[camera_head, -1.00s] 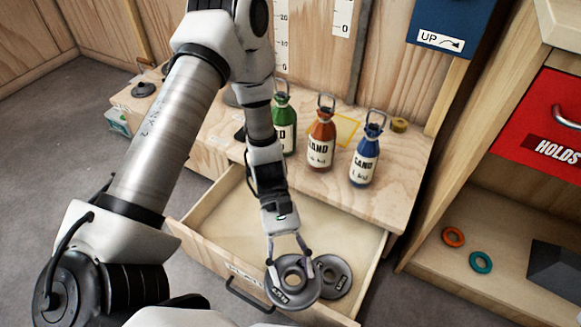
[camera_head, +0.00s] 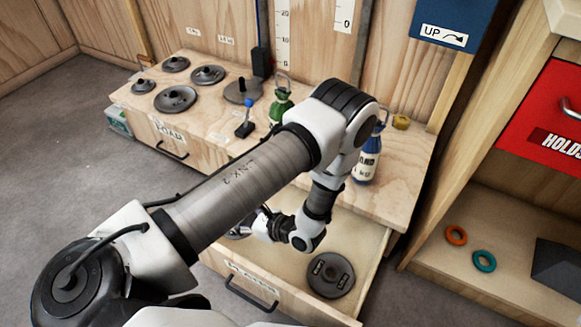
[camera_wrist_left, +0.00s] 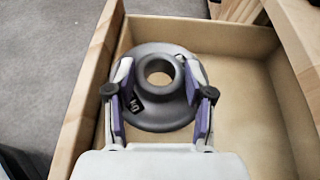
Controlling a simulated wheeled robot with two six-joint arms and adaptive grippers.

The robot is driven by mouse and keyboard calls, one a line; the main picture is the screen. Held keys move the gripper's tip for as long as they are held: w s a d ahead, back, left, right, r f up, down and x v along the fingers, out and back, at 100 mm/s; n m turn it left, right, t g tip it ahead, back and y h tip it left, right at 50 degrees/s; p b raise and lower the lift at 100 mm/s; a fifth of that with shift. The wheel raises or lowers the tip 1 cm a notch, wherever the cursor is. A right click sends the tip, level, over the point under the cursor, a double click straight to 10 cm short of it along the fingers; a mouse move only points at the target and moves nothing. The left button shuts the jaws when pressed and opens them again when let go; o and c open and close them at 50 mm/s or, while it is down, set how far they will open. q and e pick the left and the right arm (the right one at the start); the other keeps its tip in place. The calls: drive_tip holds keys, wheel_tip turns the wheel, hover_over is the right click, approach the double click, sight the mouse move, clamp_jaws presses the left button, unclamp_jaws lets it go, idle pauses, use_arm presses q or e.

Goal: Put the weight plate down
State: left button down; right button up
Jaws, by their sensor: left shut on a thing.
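My left gripper (camera_wrist_left: 158,72) is shut on a grey weight plate (camera_wrist_left: 152,116), one finger on each side of its raised hub, in the left wrist view. The plate is over the open drawer (camera_wrist_left: 245,70), close to a side wall; I cannot tell whether it touches the floor. In the head view my arm hides most of the held plate (camera_head: 238,234), at the drawer's left end. A second grey plate (camera_head: 343,284) lies flat at the drawer's right end. My right gripper is not in view.
Several dark discs (camera_head: 176,98) and a lever with a blue knob (camera_head: 244,128) are on the bench top. A green bottle (camera_head: 281,106) and a blue bottle (camera_head: 367,160) stand behind my arm. Two rings (camera_head: 456,235) lie on the right shelf. The drawer's middle is clear.

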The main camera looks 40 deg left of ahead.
use_arm(q)
drive_tip(key=w+f+m+t, duration=0.1)
drive_tip(key=w+d+f+t, duration=0.1)
drive_tip(key=w+f+m+t+b, duration=0.1)
drive_tip(key=shift+w+d+f+m, duration=0.2)
drive_tip(key=shift+w+d+m, duration=0.1)
drive_tip(key=shift+w, duration=0.05)
wheel_tip(320, 180, down, 9)
drive_tip(key=b, duration=0.4)
drive_tip(key=shift+r+b, duration=0.1)
drive_tip(key=shift+b, duration=0.3)
drive_tip(key=shift+f, duration=0.2)
drive_tip(key=shift+c, duration=2.2)
unclamp_jaws()
drive_tip(key=shift+r, duration=0.15)
